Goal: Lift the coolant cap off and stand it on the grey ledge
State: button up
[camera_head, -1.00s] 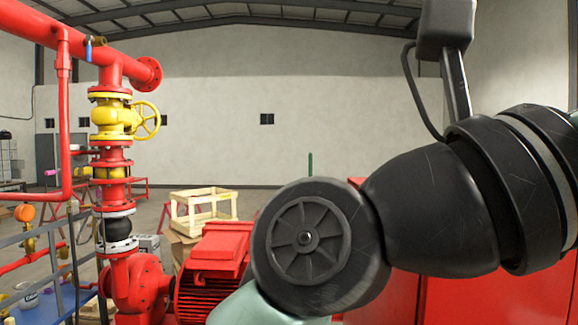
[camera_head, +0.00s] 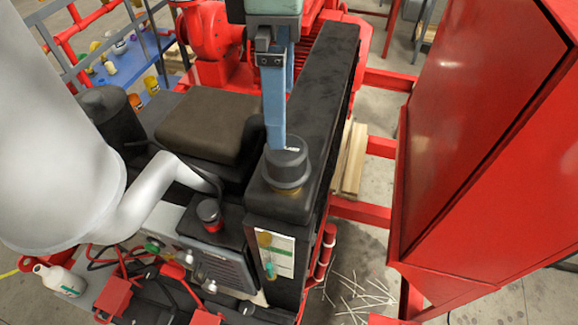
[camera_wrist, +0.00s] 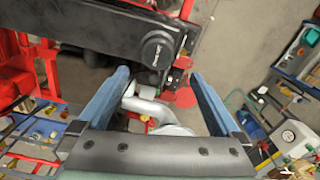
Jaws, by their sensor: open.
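The coolant cap (camera_head: 287,163) is a black round cap seated on top of the tall black radiator (camera_head: 335,75). It also shows in the wrist view as a black knob with white lettering (camera_wrist: 157,49). My gripper (camera_head: 275,142) points down over the cap; in the head view one blue finger overlaps the cap's back edge. In the wrist view my gripper (camera_wrist: 159,74) has its two blue fingers wide apart, with nothing between them and the cap just beyond the tips. I cannot tell whether a finger touches it. No surface is clearly identifiable as the grey ledge.
A brown-grey box top (camera_head: 208,120) lies left of the radiator. A smaller black cap with a red base (camera_head: 209,212) stands in front of it. A silver pipe (camera_head: 150,195) runs at left. A tall red cabinet (camera_head: 480,130) bounds the right, with floor between.

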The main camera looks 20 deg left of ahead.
aim_at(286, 148)
jog(key=f+b, duration=0.2)
jog(key=f, duration=0.1)
jog(key=f+b, duration=0.2)
jog(key=f, duration=0.2)
jog(key=f+b, duration=0.2)
jog(key=f, duration=0.1)
jog(key=shift+w+d+f, duration=0.1)
jog(key=shift+w+f, duration=0.1)
jog(key=shift+w, duration=0.1)
jog(key=shift+r, duration=0.1)
jog(key=shift+c, duration=1)
jog(key=c, duration=1.1)
jog(key=shift+r, duration=0.1)
